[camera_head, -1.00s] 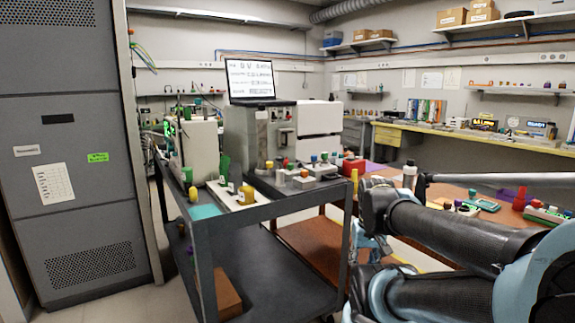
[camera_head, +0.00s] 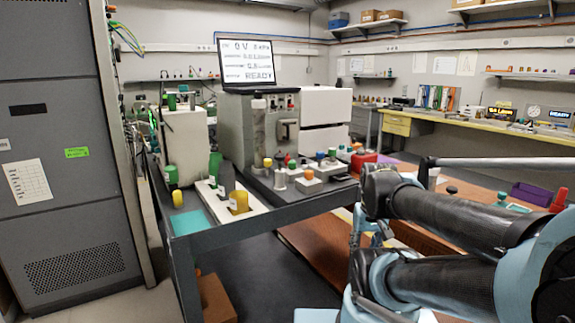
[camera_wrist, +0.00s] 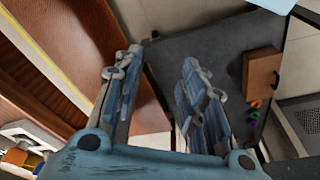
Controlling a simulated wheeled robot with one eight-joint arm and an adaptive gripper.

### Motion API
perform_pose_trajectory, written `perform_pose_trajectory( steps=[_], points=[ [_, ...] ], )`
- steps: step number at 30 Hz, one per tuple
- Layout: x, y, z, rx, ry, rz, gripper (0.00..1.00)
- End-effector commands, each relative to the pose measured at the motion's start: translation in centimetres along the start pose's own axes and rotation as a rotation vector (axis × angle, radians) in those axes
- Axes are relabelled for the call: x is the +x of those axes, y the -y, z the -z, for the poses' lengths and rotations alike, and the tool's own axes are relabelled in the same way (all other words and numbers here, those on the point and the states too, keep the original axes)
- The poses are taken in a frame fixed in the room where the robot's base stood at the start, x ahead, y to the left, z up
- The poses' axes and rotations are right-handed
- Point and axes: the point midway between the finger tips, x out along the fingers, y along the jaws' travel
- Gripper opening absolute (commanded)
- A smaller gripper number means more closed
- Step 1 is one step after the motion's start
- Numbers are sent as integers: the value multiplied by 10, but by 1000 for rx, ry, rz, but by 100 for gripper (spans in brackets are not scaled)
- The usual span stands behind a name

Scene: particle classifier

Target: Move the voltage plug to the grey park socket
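My gripper (camera_wrist: 160,72) is open and empty in the wrist view, its two blue-grey fingers apart over the cart's dark lower shelf. In the head view my arm reaches in from the right, in front of the cart. Several small plugs or knobs stand on the cart top beside the grey instrument (camera_head: 232,140): an orange-topped grey block (camera_head: 308,184), a short grey cylinder (camera_head: 280,180) and a blue-topped piece (camera_head: 332,155). I cannot tell which is the voltage plug or which is the grey park socket. My gripper touches none of these.
The cart (camera_head: 235,235) has a raised dark edge. A tall grey cabinet (camera_head: 60,235) stands left. A brown bench (camera_head: 465,190) lies behind my arm.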

Motion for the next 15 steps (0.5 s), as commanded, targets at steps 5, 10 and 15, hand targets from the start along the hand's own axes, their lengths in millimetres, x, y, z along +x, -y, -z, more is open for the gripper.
perform_pose_trajectory(
  steps=[5,10,15],
  points=[
    [-23,5,12,-38,-16,13,42],
    [-65,17,64,-135,-33,45,42],
    [-110,36,128,-258,-56,84,42]
  ],
)
